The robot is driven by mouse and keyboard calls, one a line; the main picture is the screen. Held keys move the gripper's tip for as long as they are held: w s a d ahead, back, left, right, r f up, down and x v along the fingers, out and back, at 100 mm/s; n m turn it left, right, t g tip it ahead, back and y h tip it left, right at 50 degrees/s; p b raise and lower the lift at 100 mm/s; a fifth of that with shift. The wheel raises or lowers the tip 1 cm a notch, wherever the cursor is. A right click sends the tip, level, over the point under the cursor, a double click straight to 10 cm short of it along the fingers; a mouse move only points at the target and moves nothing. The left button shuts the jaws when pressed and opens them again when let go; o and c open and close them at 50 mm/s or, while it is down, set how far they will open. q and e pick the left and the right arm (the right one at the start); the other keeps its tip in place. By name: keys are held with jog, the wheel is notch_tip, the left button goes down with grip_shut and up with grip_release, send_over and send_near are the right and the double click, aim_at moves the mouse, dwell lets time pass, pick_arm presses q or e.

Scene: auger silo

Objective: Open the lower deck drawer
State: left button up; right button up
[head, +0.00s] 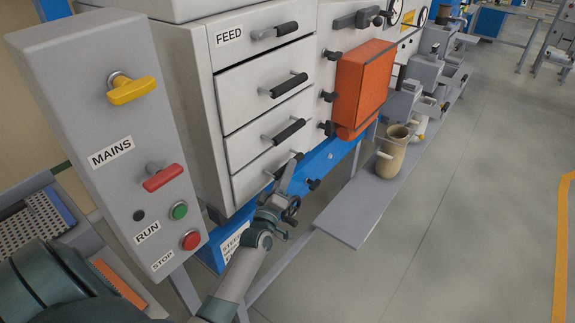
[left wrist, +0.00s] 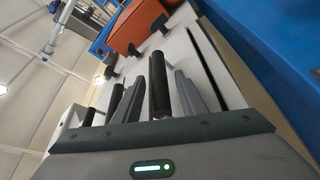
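The white cabinet has a stack of drawers with black bar handles; the top one is labelled FEED (head: 229,35). The lowest drawer (head: 250,183) looks flush with the front. My left gripper (head: 287,172) is at that drawer's handle, hiding most of it. In the left wrist view the black handle (left wrist: 158,92) lies between the two grey fingers of the left gripper (left wrist: 160,95). The fingers stand apart, with narrow gaps seeming to show beside the bar; contact cannot be made out. My right gripper is in neither view.
A grey control box (head: 110,130) with MAINS, RUN and STOP labels stands left of the drawers. An orange box (head: 362,85) sticks out on the right. A low grey shelf (head: 352,215) carries a beige jug (head: 392,152). The floor at right is clear.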

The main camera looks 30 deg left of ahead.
pick_arm(q)
jog(key=shift+x, duration=0.85)
